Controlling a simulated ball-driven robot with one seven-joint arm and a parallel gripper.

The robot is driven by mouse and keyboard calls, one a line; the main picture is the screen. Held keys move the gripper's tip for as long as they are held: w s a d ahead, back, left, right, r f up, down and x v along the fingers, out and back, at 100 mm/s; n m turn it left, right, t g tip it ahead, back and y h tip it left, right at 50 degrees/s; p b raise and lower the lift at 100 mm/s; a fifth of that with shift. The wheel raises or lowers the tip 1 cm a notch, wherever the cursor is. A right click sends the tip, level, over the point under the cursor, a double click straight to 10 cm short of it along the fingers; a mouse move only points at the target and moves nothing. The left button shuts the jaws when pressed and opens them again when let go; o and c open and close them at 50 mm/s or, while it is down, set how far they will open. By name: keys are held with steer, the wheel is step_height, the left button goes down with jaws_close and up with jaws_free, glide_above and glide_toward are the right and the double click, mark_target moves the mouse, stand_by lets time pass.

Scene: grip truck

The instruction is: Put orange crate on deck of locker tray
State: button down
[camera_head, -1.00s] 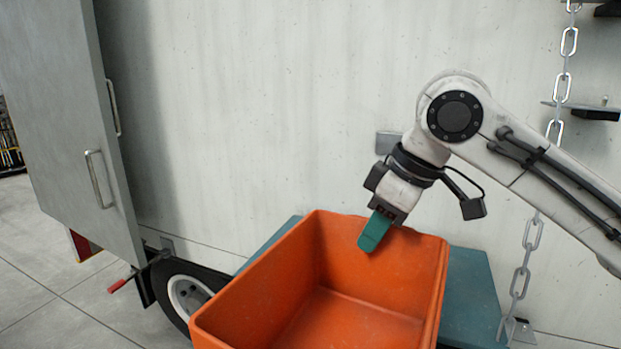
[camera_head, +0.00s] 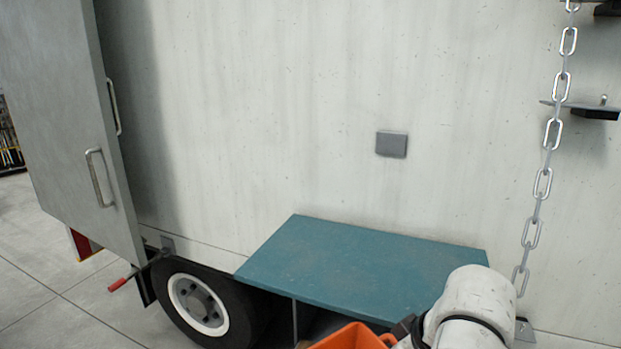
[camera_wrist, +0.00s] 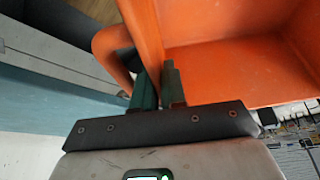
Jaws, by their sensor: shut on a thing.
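The orange crate (camera_head: 345,339) shows only as a small corner at the bottom edge of the head view, below the near edge of the teal deck of the locker tray (camera_head: 350,262). The deck is bare. In the wrist view the crate (camera_wrist: 235,75) fills the upper right, with its inside showing. My gripper (camera_wrist: 158,88) is shut on the crate's wall, with one green finger on each side. In the head view my wrist covers the deck's front right corner, and the fingers cannot be made out. A teal surface (camera_wrist: 50,88) lies left of the fingers in the wrist view.
The pale truck wall (camera_head: 270,110) rises behind the deck. A chain (camera_head: 548,150) hangs at the right. A grey door with handles (camera_head: 70,120) stands open at the left, above a wheel (camera_head: 198,305). A grey plate (camera_head: 391,144) sits on the wall above the deck.

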steer(key=shift+s+d+f+m+t+h, duration=0.3)
steer(key=shift+s+d+f+m, duration=0.9)
steer(key=shift+f, duration=2.9)
steer(key=shift+s+d+f+m+t+h, duration=0.1)
steer(key=shift+s+d+f+m+h, duration=0.85)
steer(key=shift+f, duration=3.1)
steer(key=shift+s+d+f+m+t+y, duration=0.1)
steer(key=shift+s+d+f+m, duration=1)
steer(key=shift+f, duration=3)
steer(key=w+a+r, duration=0.4)
steer(key=w+r, duration=0.1)
steer(key=r, duration=0.1)
steer(key=s+d+f+b, duration=0.3)
steer(key=s+f, duration=0.3)
steer(key=f, duration=0.3)
steer(key=shift+s, duration=0.25)
